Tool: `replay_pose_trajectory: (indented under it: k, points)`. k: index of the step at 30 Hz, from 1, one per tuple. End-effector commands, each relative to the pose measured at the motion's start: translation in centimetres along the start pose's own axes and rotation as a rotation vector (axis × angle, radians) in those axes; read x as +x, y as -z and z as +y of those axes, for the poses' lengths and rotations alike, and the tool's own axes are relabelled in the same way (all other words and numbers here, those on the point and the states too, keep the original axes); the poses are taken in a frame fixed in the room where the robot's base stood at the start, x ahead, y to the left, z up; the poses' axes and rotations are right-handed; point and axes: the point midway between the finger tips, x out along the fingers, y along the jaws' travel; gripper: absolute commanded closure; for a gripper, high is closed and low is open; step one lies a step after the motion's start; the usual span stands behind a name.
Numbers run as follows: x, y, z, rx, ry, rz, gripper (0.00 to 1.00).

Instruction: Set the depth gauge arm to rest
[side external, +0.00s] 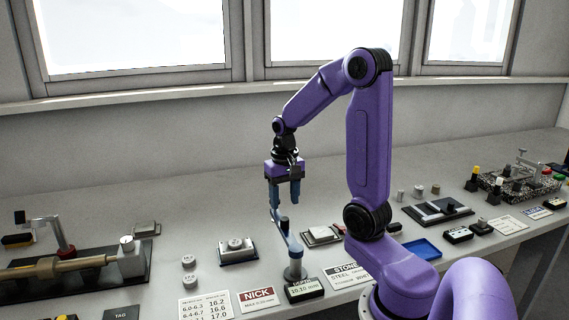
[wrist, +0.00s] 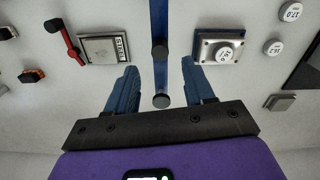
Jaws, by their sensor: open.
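The depth gauge has a blue swinging arm (side external: 289,242) on a grey post (side external: 295,268), with a dark knob standing up from the arm. In the wrist view the blue arm (wrist: 160,25) runs down the middle, with one black knob (wrist: 159,50) along it and another dark round piece (wrist: 161,101) near its lower end. My gripper (side external: 283,200) is open and points down above the arm's far end; the side view does not show clearly whether it touches. In the wrist view the blue arm lies between the fingers of my gripper (wrist: 160,80), with room on both sides.
A depth display (side external: 304,290) reading about 10.10 mm sits before the post. A square metal block (side external: 237,249) stands left, a framed plate (side external: 320,235) right. Bench behind my gripper is clear.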

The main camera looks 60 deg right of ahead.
Motion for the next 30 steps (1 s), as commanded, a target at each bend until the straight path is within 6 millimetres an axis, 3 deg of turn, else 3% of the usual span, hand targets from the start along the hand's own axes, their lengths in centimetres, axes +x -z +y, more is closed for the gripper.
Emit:
replay_pose_trajectory:
  k: [9, 15, 21, 30]
  points:
    - [-6.8, 0.1, -0.1, -0.002, 0.001, 0.006, 0.47]
    - [-9.7, 0.1, 0.0, -0.001, 0.001, 0.002, 0.47]
    - [-11.0, 0.0, 0.0, -0.001, 0.000, 0.001, 0.47]
    - [-11.0, 0.0, 0.0, -0.001, 0.000, 0.000, 0.47]
